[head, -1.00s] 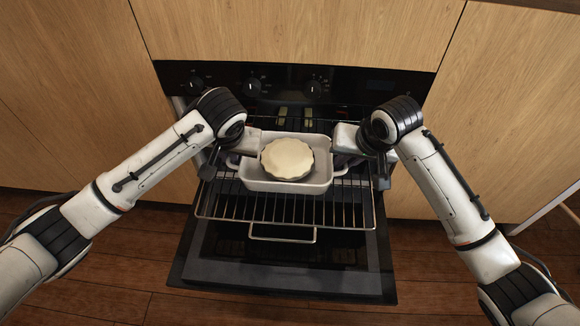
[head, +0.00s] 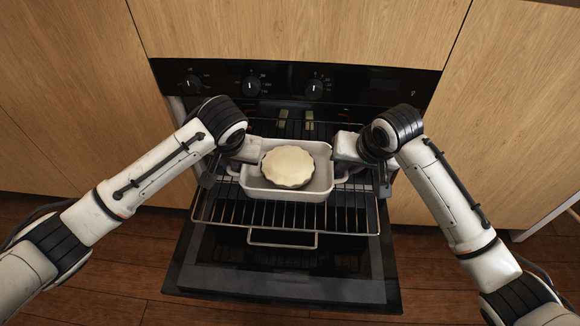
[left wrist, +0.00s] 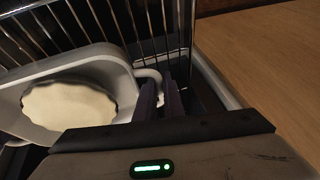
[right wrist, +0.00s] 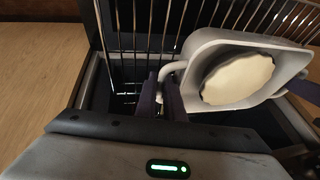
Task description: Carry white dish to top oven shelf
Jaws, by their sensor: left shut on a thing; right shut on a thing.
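The white dish (head: 287,195) is a rectangular dish with a loop handle at each end. A round, pale, scalloped pie (head: 288,167) lies in it. The dish is at the oven's mouth, over the inner part of the pulled-out wire shelf (head: 285,217); I cannot tell whether it touches the wires. My left gripper (left wrist: 160,98) is shut on the handle at the dish's left end. My right gripper (right wrist: 163,92) is shut on the handle at its right end. In the head view both sets of fingertips are mostly hidden by my wrists.
The oven door (head: 280,277) is open and folded down towards me. The control panel (head: 295,82) with knobs runs above the opening. Wooden cabinet fronts (head: 75,100) flank the oven on both sides. The oven's inside is dark.

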